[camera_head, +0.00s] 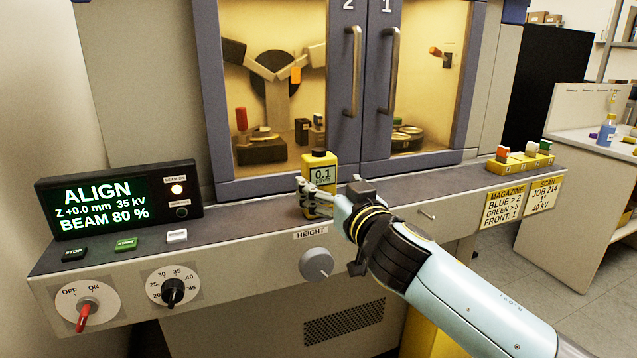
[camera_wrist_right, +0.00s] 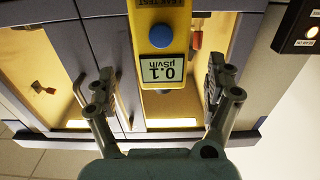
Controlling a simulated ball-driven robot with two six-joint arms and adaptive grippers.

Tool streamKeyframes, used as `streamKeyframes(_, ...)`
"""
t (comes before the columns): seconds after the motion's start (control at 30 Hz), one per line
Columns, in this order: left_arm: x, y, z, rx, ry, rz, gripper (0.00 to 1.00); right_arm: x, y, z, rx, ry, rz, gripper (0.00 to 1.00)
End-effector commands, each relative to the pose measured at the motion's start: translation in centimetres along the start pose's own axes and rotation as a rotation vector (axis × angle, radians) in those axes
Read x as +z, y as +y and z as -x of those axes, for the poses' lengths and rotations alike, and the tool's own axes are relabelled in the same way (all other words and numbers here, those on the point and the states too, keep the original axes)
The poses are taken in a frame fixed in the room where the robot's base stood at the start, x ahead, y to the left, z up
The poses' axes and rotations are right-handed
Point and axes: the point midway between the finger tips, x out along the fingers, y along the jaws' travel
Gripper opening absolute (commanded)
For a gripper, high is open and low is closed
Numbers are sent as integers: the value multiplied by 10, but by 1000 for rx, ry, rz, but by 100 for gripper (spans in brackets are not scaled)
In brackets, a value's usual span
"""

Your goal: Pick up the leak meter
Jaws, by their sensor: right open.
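The leak meter (camera_head: 319,161) is a small yellow box with a dark cap on top and a display reading 0.1. It stands upright on the grey ledge in front of the cabinet doors. My right gripper (camera_head: 320,196) is at its front, and its fingers hide part of the meter's lower body. In the right wrist view the meter (camera_wrist_right: 163,52) shows upside down, with its display between the two spread fingers (camera_wrist_right: 160,86) and a gap on each side. My right gripper is open. My left gripper is not in view.
A control box (camera_head: 118,200) and several buttons stand on the ledge at left. A yellow rack (camera_head: 524,162) with coloured pieces sits at the ledge's right end. Two door handles (camera_head: 354,72) rise behind the meter. The ledge just left of the meter is clear.

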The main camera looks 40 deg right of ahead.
Motion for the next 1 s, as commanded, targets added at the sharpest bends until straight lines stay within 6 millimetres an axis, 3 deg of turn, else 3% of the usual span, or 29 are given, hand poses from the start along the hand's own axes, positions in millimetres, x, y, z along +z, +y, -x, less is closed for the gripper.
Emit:
streamKeyframes(0.4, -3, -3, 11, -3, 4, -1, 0, 1, -2, -52, 0, -1, -1, 87)
streamKeyframes(0.7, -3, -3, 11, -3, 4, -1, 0, 2, -2, -57, 0, -2, 0, 87)
streamKeyframes(1.0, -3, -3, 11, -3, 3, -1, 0, 2, -2, -57, 0, -2, 0, 47)
